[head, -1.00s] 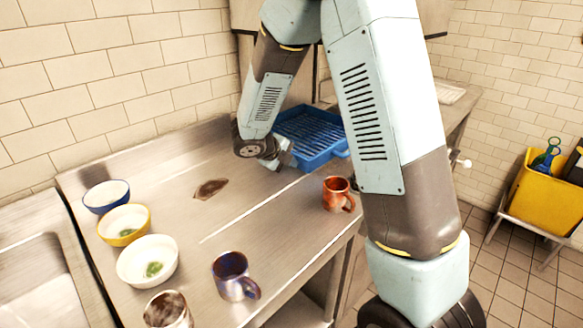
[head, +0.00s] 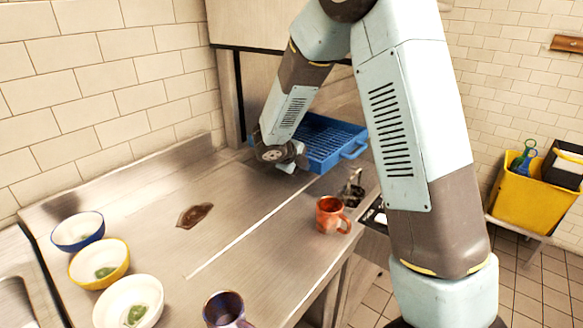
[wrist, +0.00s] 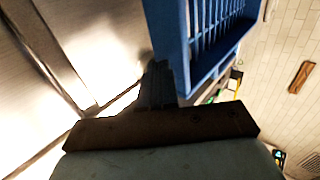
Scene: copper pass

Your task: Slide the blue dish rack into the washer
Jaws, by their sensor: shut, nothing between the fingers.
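The blue dish rack (head: 325,146) lies flat at the far end of the steel counter, in front of and partly within the washer (head: 285,72). The washer is a steel housing with a raised front panel; my arm hides much of its opening. My gripper (head: 298,162) is shut and empty, low over the counter at the rack's near edge. In the wrist view the shut fingers (wrist: 157,84) show beside the blue rack wall (wrist: 172,45). I cannot tell whether they touch it.
An orange mug (head: 331,214) stands near the counter's right edge, and a purple mug (head: 226,309) nearer me. Several bowls (head: 100,263) line the left side. A brown stain (head: 194,215) marks the counter. A yellow bucket (head: 529,194) stands on the right.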

